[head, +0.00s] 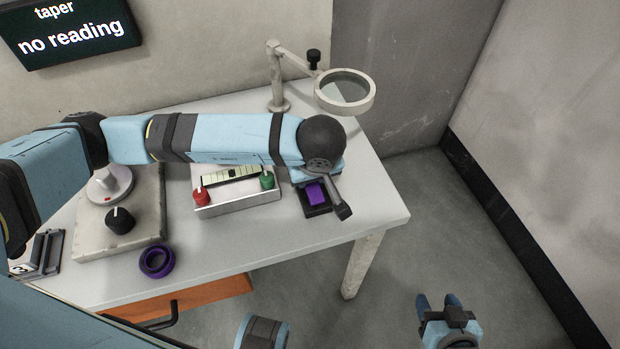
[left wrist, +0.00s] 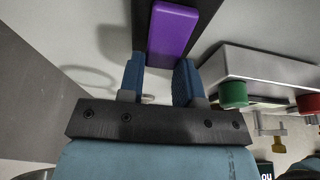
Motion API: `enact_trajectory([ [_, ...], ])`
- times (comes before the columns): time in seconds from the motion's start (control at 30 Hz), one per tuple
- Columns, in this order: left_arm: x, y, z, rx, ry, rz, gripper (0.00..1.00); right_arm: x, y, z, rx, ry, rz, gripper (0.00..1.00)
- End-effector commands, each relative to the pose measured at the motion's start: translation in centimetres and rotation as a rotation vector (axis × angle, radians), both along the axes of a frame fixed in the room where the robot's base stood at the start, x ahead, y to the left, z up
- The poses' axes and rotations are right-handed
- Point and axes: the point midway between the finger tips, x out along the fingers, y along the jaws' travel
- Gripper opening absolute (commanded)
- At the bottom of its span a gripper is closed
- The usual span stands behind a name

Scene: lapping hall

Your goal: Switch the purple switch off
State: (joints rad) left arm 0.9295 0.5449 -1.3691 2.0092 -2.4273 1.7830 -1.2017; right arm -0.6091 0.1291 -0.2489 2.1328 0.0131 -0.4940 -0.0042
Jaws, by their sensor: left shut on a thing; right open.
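The purple switch (head: 316,194) is a purple rocker in a dark base (head: 318,210) near the right end of the table. In the left wrist view the purple switch (left wrist: 173,32) lies right at the fingertips. In the head view my left arm and wrist hide most of that gripper and the rear of the switch. Which way the rocker is tilted I cannot tell. My right gripper (head: 438,300) is open and empty, low over the floor.
A meter box with a red terminal (head: 201,196) and a green terminal (head: 267,180) stands left of the switch. A magnifier (head: 345,91) stands behind. A knob panel (head: 92,244) and purple ring (head: 157,262) are on the left. The table's front right is clear.

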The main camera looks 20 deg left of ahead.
Motion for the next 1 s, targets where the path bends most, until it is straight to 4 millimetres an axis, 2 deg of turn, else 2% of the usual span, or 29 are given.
enact_trajectory([
  [0.3,0.0,0.0,0.1,0.004,-0.005,0.001,0.08,-0.3,-0.1,-0.2,-0.004,0.006,0.003,0.54],
  [0.33,0.0,0.0,0.1,0.004,-0.005,0.001,0.39,-0.3,-0.1,-0.2,-0.004,0.006,0.003,0.54],
  [0.4,0.0,0.0,0.0,0.004,-0.005,0.001,0.55,-0.3,-0.1,-0.3,-0.004,0.007,0.003,0.54],
  [0.43,0.0,0.0,0.0,0.004,-0.005,0.001,0.57,-0.3,-0.1,-0.3,-0.004,0.007,0.003,0.54],
  [0.77,-0.1,-0.1,0.5,0.002,-0.006,0.001,0.57,-0.3,0.0,-0.3,-0.004,0.008,0.002,0.54],
  [0.87,-0.3,-0.3,1.6,0.003,-0.008,0.000,0.57,-0.3,0.0,-0.2,-0.003,0.008,0.002,0.54],
  [1.0,-1.1,-0.9,4.4,0.001,-0.009,-0.003,0.57,-0.3,0.0,0.0,-0.003,0.011,0.001,0.54],
])
